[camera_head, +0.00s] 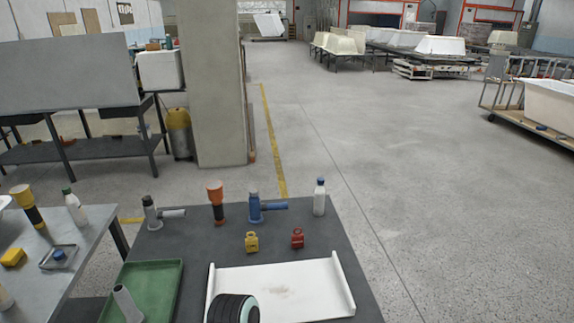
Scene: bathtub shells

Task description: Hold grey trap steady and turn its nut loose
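The grey trap (152,214) stands upright near the far left corner of the dark table. It has a dark grey top, a round foot and a light grey side pipe pointing right. Which part is its nut is too small to tell for sure. A similar blue trap (254,208) stands farther right in the same row, with its side pipe also pointing right. Neither of my grippers shows in the head view, and nothing is seen touching the grey trap.
An orange-topped tool (216,204) stands between the traps; a white bottle (319,198) is to the right. Yellow (251,242) and red (297,238) pieces lie nearer. A green tray (168,280) and white tray (300,290) fill the front. A side table (95,245) is left.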

